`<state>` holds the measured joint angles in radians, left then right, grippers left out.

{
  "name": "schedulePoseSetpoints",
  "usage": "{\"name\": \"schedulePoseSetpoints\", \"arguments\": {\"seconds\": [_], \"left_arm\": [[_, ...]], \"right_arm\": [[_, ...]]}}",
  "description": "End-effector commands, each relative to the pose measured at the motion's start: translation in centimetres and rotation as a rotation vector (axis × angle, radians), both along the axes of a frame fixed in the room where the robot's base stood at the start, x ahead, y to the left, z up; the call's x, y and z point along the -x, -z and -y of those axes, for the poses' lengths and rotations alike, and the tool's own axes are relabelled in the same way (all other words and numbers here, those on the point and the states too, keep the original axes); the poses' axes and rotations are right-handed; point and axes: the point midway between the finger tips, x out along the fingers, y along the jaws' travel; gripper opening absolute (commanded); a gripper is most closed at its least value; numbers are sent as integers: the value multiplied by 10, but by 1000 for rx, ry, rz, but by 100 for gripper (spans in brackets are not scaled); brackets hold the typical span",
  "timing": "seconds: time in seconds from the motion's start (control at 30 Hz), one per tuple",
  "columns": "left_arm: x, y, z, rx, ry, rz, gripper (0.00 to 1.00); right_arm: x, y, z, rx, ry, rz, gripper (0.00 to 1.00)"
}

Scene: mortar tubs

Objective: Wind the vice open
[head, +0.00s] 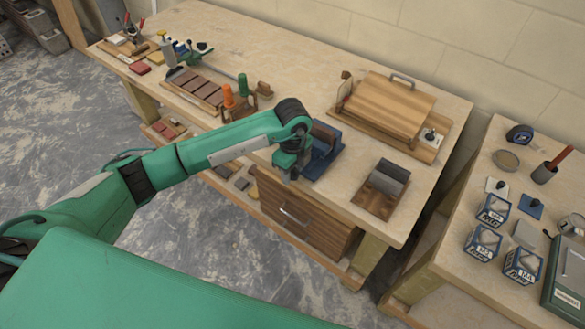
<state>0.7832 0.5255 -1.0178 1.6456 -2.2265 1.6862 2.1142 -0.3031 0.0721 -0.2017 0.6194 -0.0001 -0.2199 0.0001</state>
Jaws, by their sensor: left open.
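The blue vice (324,146) sits at the front edge of the wooden workbench (330,198), right of the bench's middle. My left arm reaches in from the left, and my left gripper (291,177) points down at the bench's front edge. It is open, just left of and in front of the vice. The gripper and wrist hide the vice's front and its handle, so I cannot tell if they touch it. The jaw gap is too small to judge. My right gripper is not in view.
Behind the vice is a wooden board in a frame (390,105). Right of it stands a grey block on a wooden base (384,185). Orange and green-handled tools (229,97) stand left. A drawer unit (300,214) is below. A second bench (470,200) holds several small boxes.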

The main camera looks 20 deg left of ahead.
Motion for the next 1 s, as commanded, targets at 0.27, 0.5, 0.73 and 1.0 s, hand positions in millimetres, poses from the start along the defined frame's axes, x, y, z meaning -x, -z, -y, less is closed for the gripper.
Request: {"name": "schedulePoseSetpoints", "arguments": {"seconds": [0.27, 0.5, 0.73, 1.0], "left_arm": [[0, 5, 0, 0, 1, 0, 43], [0, 4, 0, 0, 1, 0, 10], [0, 4, 0, 5, 0, -2, 0], [-1, 4, -2, 84, -2, -30, 0]], "right_arm": [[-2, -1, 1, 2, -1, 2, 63], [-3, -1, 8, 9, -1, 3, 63], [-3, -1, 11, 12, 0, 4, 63], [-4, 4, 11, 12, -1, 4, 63]]}}
